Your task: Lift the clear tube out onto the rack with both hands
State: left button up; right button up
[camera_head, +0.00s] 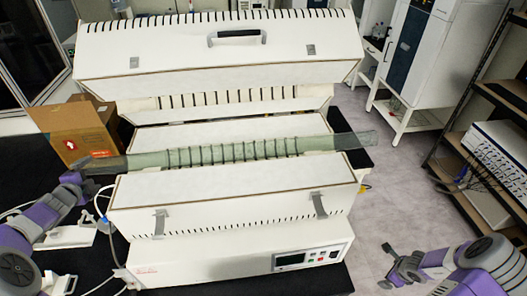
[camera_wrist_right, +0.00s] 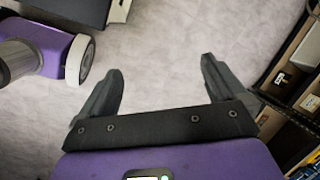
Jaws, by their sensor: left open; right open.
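The clear tube (camera_head: 345,141) lies across the opened white furnace (camera_head: 240,200), its greenish ribbed middle in the trough and its ends sticking out on both sides. My left gripper (camera_head: 84,172) is open at the tube's left end; I cannot tell whether it touches the tube. My right gripper (camera_head: 396,262) is open and empty, low at the right over the floor, well away from the tube. Its spread fingers also show in the right wrist view (camera_wrist_right: 163,88), with bare floor between them. I cannot clearly make out the rack; a white stand-like piece (camera_head: 68,237) lies on the table at the left.
The furnace's raised lid (camera_head: 220,52) stands behind the tube. A cardboard box (camera_head: 78,128) sits behind the tube's left end. White cables run by the furnace's left side. A shelf with a white instrument (camera_head: 495,155) stands at the right. The floor between is clear.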

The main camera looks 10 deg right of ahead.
pick_arm(q)
jog(key=shift+s+r, duration=0.1)
pick_arm(e)
jog(key=d+r+m+t+h, duration=0.25)
jog(key=d+r, duration=0.35)
jog(key=d, duration=0.3)
jog(key=n+t+y, duration=0.4)
jog(key=n+t, duration=0.4)
jog(key=n, duration=0.6)
send_near(362, 143)
jog(key=w, duration=0.2)
jog(key=shift+m+h, duration=0.25)
jog(key=x, duration=1.1)
jog(key=shift+a+f, duration=0.15)
jog(key=shift+f, duration=0.25)
pick_arm(q)
jog(key=x, duration=0.8)
pick_arm(e)
jog(key=shift+w, duration=0.1)
